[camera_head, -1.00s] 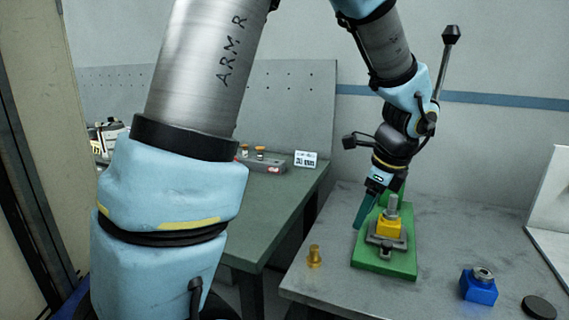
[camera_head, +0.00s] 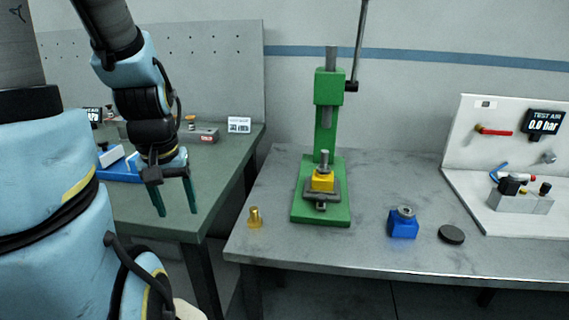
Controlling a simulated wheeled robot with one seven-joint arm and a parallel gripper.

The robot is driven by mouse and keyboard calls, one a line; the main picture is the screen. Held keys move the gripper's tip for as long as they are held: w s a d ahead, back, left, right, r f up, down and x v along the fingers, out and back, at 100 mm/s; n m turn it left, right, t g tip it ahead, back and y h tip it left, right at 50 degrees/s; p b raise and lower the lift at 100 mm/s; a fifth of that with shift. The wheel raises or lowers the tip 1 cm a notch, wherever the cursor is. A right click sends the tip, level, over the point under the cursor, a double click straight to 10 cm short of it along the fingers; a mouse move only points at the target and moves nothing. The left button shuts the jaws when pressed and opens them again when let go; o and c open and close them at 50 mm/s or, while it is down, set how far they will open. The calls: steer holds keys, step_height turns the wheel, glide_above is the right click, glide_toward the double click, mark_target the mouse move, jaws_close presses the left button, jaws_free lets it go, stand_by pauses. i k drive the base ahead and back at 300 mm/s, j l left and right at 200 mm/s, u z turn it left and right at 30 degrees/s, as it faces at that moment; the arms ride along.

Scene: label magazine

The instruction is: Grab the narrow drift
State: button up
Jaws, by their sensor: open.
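I cannot tell for certain which piece is the narrow drift. A small brass flanged piece (camera_head: 254,218) stands upright near the left edge of the grey bench. A grey metal pin (camera_head: 324,158) stands on a yellow block (camera_head: 323,180) in the green press (camera_head: 300,206). Small orange-topped pieces (camera_head: 191,121) stand at the back of the green bench, partly behind my arm. My gripper (camera_head: 177,206) points down, open and empty, in front of the green bench top in the picture. It is left of the brass piece and apart from it.
A blue block (camera_head: 403,224) and a dark disc (camera_head: 451,234) lie right of the press. A white test panel (camera_head: 460,150) stands at the far right. A gap separates the green bench (camera_head: 225,155) from the grey bench (camera_head: 375,180). A blue tray (camera_head: 124,168) sits behind my gripper.

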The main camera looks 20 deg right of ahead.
mark_target(325, 155)
steer(key=l+u, duration=0.1)
steer(key=u, duration=0.25)
steer(key=k+l+u, duration=0.1)
steer(key=u, duration=0.3)
steer(key=l+u, duration=0.1)
steer(key=u, duration=0.25)
steer(key=k+l+u, duration=0.3)
steer(key=k, duration=0.2)
steer(key=k+l+u, duration=0.3)
steer(key=k, duration=0.25)
steer(key=k+l, duration=0.1)
steer(key=k, duration=0.15)
